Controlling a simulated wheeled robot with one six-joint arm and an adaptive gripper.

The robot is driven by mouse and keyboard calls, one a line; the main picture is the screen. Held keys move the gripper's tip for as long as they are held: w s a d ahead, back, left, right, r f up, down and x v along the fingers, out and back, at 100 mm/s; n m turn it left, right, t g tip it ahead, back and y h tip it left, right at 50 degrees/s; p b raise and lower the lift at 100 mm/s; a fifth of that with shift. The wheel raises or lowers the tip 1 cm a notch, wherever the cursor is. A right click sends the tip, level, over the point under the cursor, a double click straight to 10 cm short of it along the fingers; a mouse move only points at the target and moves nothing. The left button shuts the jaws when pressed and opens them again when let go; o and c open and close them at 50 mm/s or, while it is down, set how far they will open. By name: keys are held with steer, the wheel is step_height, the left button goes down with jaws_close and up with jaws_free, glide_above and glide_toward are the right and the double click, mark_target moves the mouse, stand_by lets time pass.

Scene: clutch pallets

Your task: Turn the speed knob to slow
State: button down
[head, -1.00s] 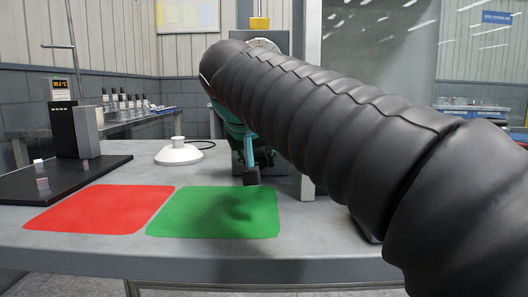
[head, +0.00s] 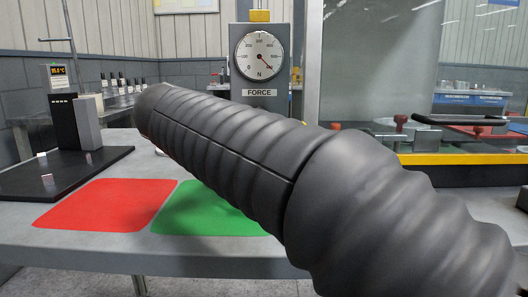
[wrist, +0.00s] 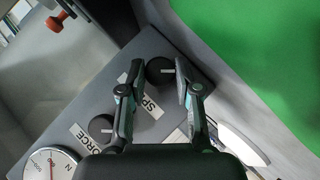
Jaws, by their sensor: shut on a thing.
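In the wrist view a round dark knob with a pale line on its face, which I take as the speed knob (wrist: 161,71), sits on the grey panel (wrist: 188,52). The two fingers of my gripper (wrist: 159,68) stand on either side of it, shut on it. A second dark knob (wrist: 101,127) is beside the "FORCE" label. In the head view my arm hides the gripper and both knobs.
A force gauge (head: 259,56) stands on the panel's upper part. A red mat (head: 105,205) and a green mat (head: 190,220) lie on the table. A black-based stand (head: 40,178) is at left. A glass-fronted cabinet with a yellow edge (head: 450,159) is at right.

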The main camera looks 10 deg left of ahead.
stand_by(0.4)
steer(key=c, duration=0.8)
jaws_free()
steer(key=shift+c, duration=0.2)
steer(key=shift+s+a, duration=0.1)
steer(key=v, duration=1.2)
